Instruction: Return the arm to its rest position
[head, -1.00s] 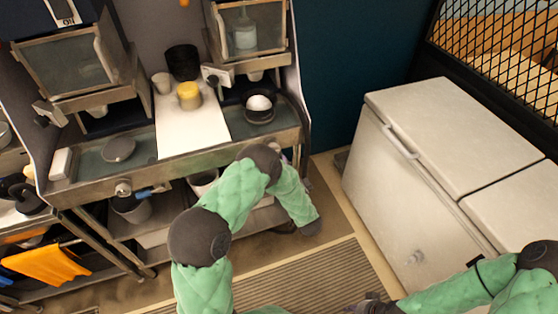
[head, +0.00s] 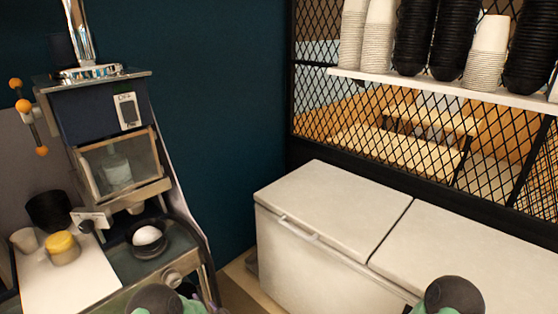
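My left arm shows only as a dark joint and a bit of green sleeve at the bottom, just in front of the counter's right end. My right arm shows as a dark joint and a little green sleeve at the bottom right, in front of the white chest freezer (head: 330,215). Neither gripper's fingers can be made out; both hands are below or hidden at the lower edge.
The counter holds a white board (head: 75,285), a yellow-topped jar (head: 63,249), a paper cup (head: 25,240), a black container (head: 48,210) and a black bowl with white contents (head: 148,240). A machine (head: 115,130) stands behind. Stacked cups (head: 380,40) fill a shelf.

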